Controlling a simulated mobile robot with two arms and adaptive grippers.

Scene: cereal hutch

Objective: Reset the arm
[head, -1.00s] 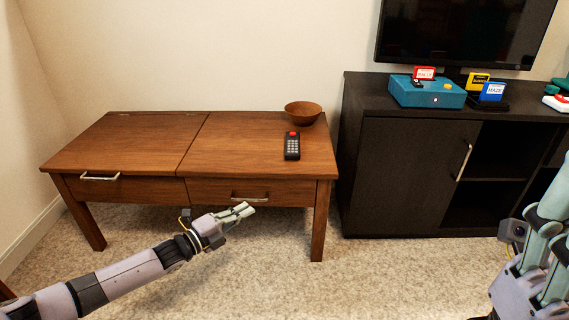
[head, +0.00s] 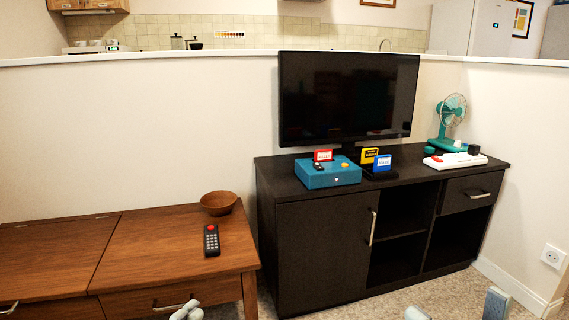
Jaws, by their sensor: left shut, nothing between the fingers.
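My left gripper (head: 187,311) shows only as pale fingertips at the bottom edge of the head view, in front of the wooden table's drawer. Its fingers are shut with nothing between them. The rest of the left arm is out of the picture. My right gripper (head: 458,307) shows only by two pale fingertips at the bottom edge, set well apart and in front of the black cabinet. Nothing shows between them.
The wooden table (head: 160,236) carries a brown bowl (head: 219,203) and a remote (head: 212,240). The black cabinet (head: 322,250) carries a TV (head: 347,98), a blue box (head: 328,174), game cartridges, a white console (head: 455,161) and a teal fan (head: 450,118). Carpet lies in front.

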